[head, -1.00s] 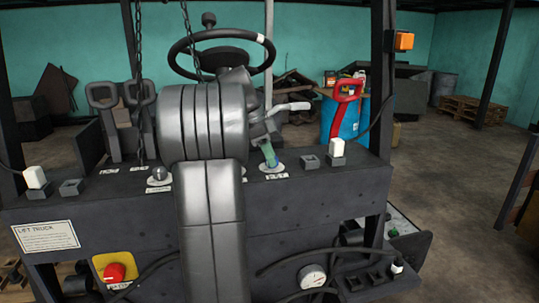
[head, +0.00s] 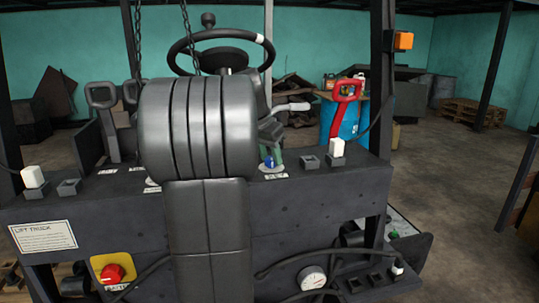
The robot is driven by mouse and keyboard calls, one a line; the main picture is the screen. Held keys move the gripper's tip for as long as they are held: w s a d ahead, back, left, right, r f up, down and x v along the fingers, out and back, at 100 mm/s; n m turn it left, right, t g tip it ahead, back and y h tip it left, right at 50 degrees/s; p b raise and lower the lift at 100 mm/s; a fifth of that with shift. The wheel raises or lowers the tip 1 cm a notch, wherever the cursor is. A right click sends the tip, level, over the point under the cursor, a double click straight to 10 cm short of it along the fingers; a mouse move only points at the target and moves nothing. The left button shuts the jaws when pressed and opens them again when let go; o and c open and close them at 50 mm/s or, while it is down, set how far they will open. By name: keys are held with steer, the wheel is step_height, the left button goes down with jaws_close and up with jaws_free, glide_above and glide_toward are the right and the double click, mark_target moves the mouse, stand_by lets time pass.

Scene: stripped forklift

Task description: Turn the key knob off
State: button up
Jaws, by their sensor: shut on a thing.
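A small blue key knob (head: 268,163) sits on a pale round plate on the dark panel, right of my large grey arm link. My gripper (head: 274,156) is at the knob, coming down from above, with greenish fingers. It is shut on the knob. My arm hides much of the gripper, so the knob's exact angle is hard to tell.
The black steering wheel (head: 222,50) stands behind my arm. A grey lever handle (head: 101,96) is at the left. A red button (head: 112,273) is on the lower front.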

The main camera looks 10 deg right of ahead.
steer(key=shift+d+r+n+t, duration=0.1)
steer(key=shift+n+t, duration=0.2)
steer(key=shift+n, duration=0.3)
steer(key=shift+n+y, duration=0.3)
steer(key=o, duration=1)
steer(key=v, duration=1.3)
steer(key=shift+r+b, duration=0.35)
steer(key=shift+b, duration=0.1)
steer(key=shift+f, duration=0.15)
steer(key=p+x, duration=0.1)
steer(key=x, duration=1.2)
steer(key=shift+f, duration=0.3)
